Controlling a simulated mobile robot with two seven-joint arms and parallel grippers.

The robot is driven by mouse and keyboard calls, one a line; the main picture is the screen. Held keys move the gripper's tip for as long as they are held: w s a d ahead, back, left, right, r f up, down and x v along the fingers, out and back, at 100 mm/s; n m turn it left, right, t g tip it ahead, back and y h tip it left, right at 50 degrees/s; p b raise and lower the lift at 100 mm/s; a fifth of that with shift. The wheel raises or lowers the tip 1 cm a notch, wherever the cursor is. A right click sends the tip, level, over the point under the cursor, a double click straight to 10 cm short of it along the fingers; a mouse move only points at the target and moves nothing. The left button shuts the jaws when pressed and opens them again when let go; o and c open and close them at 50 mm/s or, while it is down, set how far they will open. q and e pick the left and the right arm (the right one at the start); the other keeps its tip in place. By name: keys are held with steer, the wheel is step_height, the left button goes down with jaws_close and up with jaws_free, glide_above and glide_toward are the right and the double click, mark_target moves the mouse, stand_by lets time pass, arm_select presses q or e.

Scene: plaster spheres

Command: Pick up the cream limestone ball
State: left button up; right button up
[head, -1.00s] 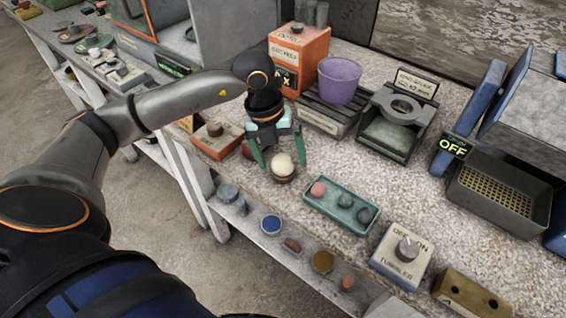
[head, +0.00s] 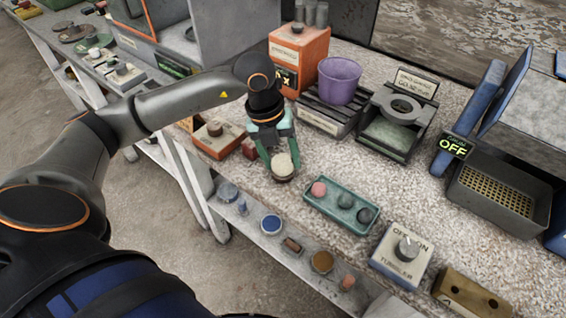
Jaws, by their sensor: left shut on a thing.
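The cream limestone ball (head: 283,165) sits on a small dark round base near the table's front edge in the head view. My left gripper (head: 282,161), with green fingers, points down from above and is shut on the ball, one finger on each side. The ball appears to be still at its base, and I cannot tell whether there is a gap under it. My right gripper is not in view.
A teal tray (head: 328,219) with several small balls lies just right of the ball. A purple cup (head: 339,82), a ring gauge stand (head: 397,118) and an orange box (head: 298,56) stand behind. A tumbler switch box (head: 401,254) is at the front right.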

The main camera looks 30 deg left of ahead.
mark_target(284, 157)
arm_select(q)
jaws_close()
steer(key=shift+w+r, duration=0.1)
steer(key=shift+r, duration=0.45)
step_height(284, 157, up, 2)
steer(key=shift+r, duration=0.25)
steer(key=s+a+r+b, duration=0.1)
steer(key=s+a+r, duration=0.2)
steer(key=s+r, duration=0.6)
steer(key=shift+s+r+b, duration=0.2)
steer(key=shift+s+b, duration=0.1)
steer(key=shift+s, duration=2.1)
steer(key=shift+a, duration=0.1)
